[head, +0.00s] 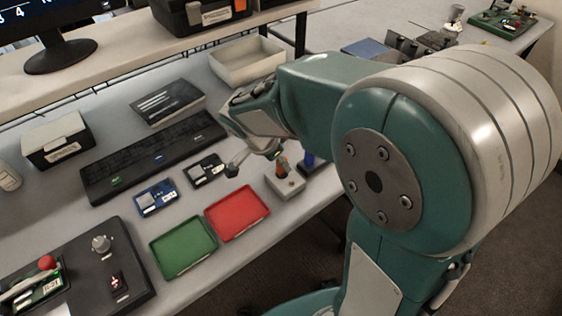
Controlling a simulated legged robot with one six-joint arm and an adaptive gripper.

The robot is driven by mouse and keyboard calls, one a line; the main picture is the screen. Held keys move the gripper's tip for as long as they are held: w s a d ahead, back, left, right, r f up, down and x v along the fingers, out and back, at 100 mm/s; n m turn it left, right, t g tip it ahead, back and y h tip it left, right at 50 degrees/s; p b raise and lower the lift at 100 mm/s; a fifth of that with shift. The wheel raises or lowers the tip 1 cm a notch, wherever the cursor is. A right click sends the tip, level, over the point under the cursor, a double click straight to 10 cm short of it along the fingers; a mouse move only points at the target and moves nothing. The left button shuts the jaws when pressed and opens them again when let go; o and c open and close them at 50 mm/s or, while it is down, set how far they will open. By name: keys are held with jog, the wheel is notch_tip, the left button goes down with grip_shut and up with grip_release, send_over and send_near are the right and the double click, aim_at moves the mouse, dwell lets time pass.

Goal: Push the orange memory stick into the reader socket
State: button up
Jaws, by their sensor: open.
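A small orange piece (282,166), which looks like the memory stick, stands upright at a small light grey block (287,187) near the front edge of the bench. I cannot tell how deep it sits in the block, or whether the block is the reader socket. My gripper (254,163) is open, just left of the orange piece, with its fingers pointing down. Nothing shows between the fingers. My arm covers part of the bench to the right.
A red tray (237,214) and a green tray (184,249) lie in front. Blue (156,197) and black (205,170) boards lie left of the gripper, before a dark keyboard-like strip (150,160). A blue upright piece (310,160) stands close right of the block.

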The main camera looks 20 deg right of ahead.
jog(key=v, duration=1)
jog(key=shift+f, duration=0.1)
jog(key=s+d+r+n+t+y, duration=0.1)
jog(key=s+d+n+t+y, duration=0.1)
jog(key=s+n, duration=0.5)
jog(key=s+d+r+n+t+y, duration=0.1)
jog(key=s+d+n+t+y, duration=0.1)
jog(key=s+n, duration=0.5)
jog(key=shift+d+r, duration=0.2)
jog(key=shift+d, duration=0.05)
dwell(1.3)
